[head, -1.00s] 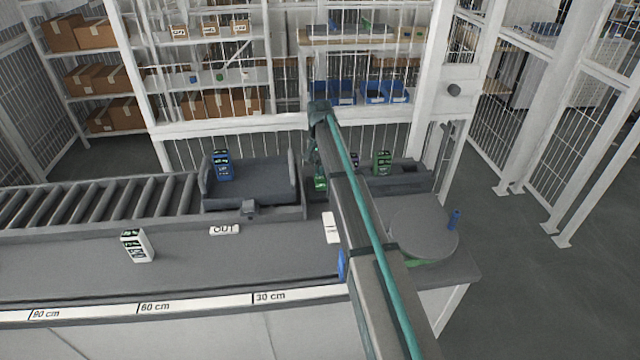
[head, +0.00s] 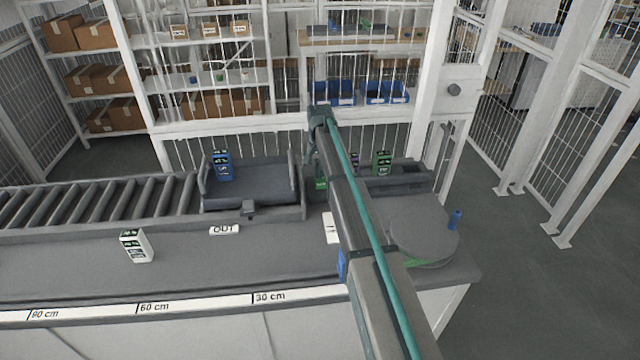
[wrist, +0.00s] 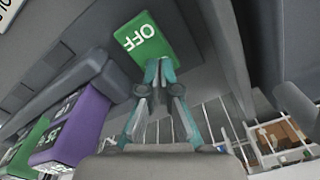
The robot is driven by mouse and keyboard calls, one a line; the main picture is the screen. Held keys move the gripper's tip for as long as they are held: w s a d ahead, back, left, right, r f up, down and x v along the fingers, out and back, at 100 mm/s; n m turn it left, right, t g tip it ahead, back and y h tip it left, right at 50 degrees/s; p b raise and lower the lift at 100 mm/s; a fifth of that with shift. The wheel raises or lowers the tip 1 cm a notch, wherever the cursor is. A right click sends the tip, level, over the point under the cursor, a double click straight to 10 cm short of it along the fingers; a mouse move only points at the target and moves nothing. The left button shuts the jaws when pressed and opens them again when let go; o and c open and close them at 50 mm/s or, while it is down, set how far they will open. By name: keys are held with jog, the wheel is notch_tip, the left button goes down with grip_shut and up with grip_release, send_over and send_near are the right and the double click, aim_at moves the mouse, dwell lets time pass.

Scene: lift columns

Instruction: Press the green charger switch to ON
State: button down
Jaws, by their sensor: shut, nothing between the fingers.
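The green charger switch (wrist: 147,40) shows large in the upper middle of the wrist view, its white "OFF" lettering turned upside down. My gripper (wrist: 159,70) is shut and empty. Its fingertips overlap the lower edge of the green face in the picture; I cannot tell whether they touch it. In the head view a small green patch (head: 321,184) shows beside my arm, probably the switch; my arm hides most of that area and my fingertips.
In the wrist view a purple box (wrist: 78,125) and a green box (wrist: 22,152) stand at the left.

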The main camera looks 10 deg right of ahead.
jog(key=shift+r+p, duration=1.75)
jog(key=shift+r, duration=1.7)
